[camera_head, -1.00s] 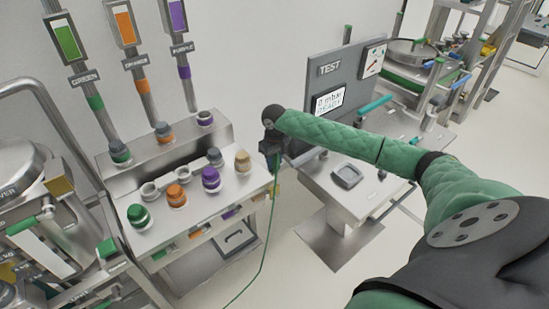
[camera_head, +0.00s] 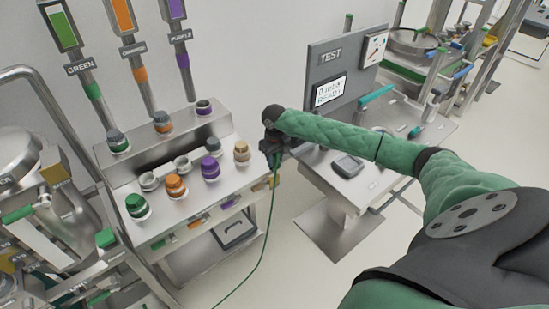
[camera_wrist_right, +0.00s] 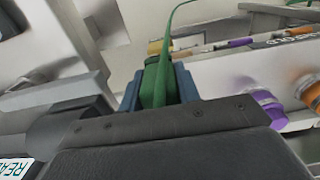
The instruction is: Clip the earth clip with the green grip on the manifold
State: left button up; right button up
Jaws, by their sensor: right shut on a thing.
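My right gripper (camera_head: 272,152) is at the right end of the manifold in the head view. In the right wrist view its blue fingers (camera_wrist_right: 158,88) are shut on the green grip of the earth clip (camera_wrist_right: 155,80). A green cable (camera_head: 262,235) hangs from the clip in a curve toward the floor. The clip's jaws are hidden, so I cannot tell whether they touch anything. The manifold (camera_head: 215,183) is a steel block with green, orange, purple and tan capped ports. It also shows in the right wrist view (camera_wrist_right: 225,75). My left gripper is not in view.
A test bench (camera_head: 390,150) with a grey TEST panel (camera_head: 318,60) stands right of the manifold. Labelled pipes (camera_head: 135,65) rise behind the manifold. A steel vessel on a frame (camera_head: 20,150) stands at the left. Bare floor lies between manifold and bench.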

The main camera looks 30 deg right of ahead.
aim_at(275, 172)
jog(key=shift+r, duration=0.15)
dwell(0.3)
jog(key=shift+f, duration=0.25)
jog(key=shift+f+p, duration=0.3)
jog(key=shift+f, duration=1.05)
jog(key=shift+f, duration=0.15)
jog(key=shift+f, duration=1)
jog(key=shift+s+f, duration=0.1)
jog(key=shift+f, duration=0.95)
dwell(0.5)
